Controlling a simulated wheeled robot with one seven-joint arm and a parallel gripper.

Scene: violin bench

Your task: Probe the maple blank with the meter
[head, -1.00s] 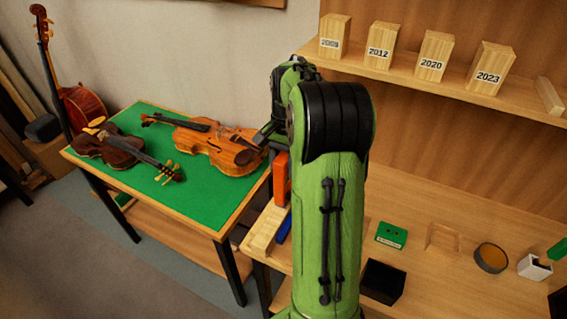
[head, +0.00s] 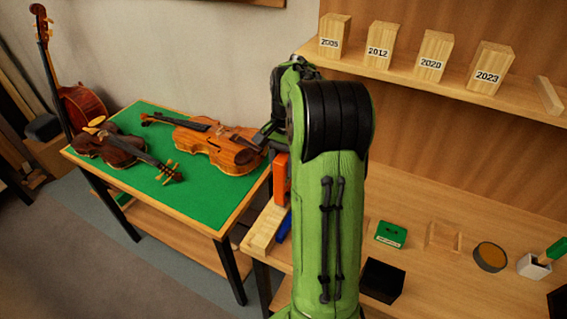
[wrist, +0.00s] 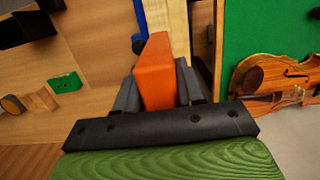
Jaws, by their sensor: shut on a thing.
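My gripper (wrist: 157,88) is shut on an orange block-shaped thing, which looks like the meter (wrist: 155,62); a finger presses on each side of it. In the head view the orange meter (head: 281,180) stands upright just left of my arm, above the bench's left end. A pale wood block, likely the maple blank (head: 262,230), lies at that end, below the meter. Pale wood also shows in the wrist view (wrist: 179,22), beyond the meter. My arm hides part of this area, and I cannot tell whether the meter touches the wood.
A blue thing (head: 284,228) lies beside the pale block. A black box (head: 383,282), green box (head: 391,235), wooden frame (head: 443,237), round dish (head: 490,257) and white cup (head: 533,268) stand right. Violins lie on the green-topped table (head: 205,190). Year-labelled blocks line the shelf (head: 400,75).

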